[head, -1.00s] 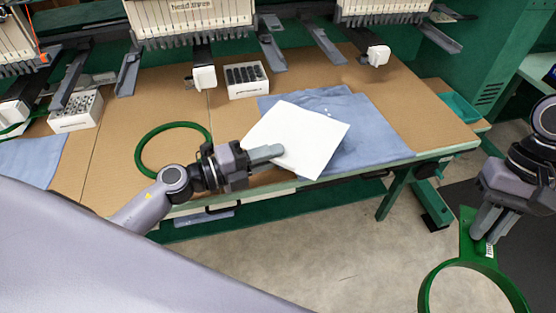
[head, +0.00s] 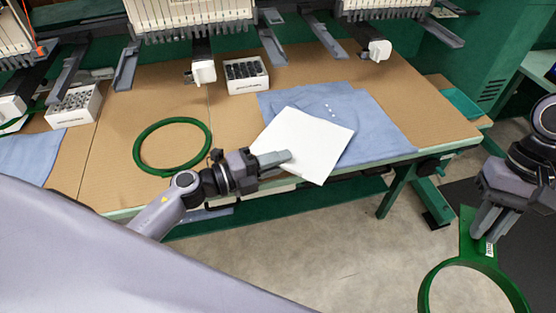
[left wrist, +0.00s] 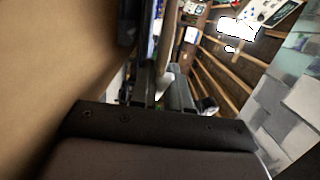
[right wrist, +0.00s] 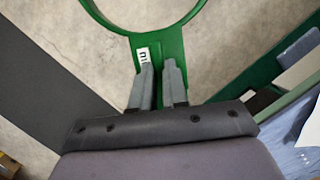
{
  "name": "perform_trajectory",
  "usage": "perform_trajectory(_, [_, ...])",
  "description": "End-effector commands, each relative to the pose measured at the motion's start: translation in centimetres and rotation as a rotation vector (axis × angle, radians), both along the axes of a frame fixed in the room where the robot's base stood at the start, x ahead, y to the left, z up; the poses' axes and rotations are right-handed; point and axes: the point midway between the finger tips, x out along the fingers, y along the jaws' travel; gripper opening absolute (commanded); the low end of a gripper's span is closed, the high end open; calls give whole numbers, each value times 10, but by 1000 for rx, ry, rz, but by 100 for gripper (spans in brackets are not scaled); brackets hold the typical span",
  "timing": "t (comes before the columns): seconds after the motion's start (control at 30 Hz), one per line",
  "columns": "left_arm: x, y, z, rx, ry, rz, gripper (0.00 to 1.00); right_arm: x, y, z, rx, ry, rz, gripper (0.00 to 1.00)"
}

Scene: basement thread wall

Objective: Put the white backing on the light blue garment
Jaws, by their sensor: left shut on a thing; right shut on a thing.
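The light blue garment (head: 378,135) lies flat on the brown table, with small white buttons showing near its upper part. The white backing (head: 308,142) is a square sheet over the garment's left part, its left side reaching past the garment. My left gripper (head: 288,156) is shut on the backing's left front edge. In the left wrist view the fingers (left wrist: 165,88) show, but the sheet is hard to make out. My right gripper (head: 484,232) is shut on the handle of a green hoop frame (head: 427,292), held over the floor off the table's right end. It also shows in the right wrist view (right wrist: 158,80).
A green ring (head: 139,151) lies on the table left of the backing. White boxes of dark spools (head: 246,85) stand behind. Embroidery machine heads (head: 190,18) and grey arms overhang the table's back. A green tray (head: 462,103) sits at the right end.

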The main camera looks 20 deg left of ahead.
Motion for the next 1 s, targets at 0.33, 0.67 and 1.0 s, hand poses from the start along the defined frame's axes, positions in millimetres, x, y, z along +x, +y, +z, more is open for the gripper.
perform_trajectory(0.33, [-1, 0, -10, 3, 10, 1, 42, 0, 0, -4, 0, 0, 0, 0])
perform_trajectory(0.67, [-2, -1, -10, 3, 16, -1, 42, 0, 0, -2, 0, 0, 0, 0])
perform_trajectory(1.0, [-28, 26, 1, 6, 13, 0, 42, 0, 0, -1, 0, 0, 0, 0])
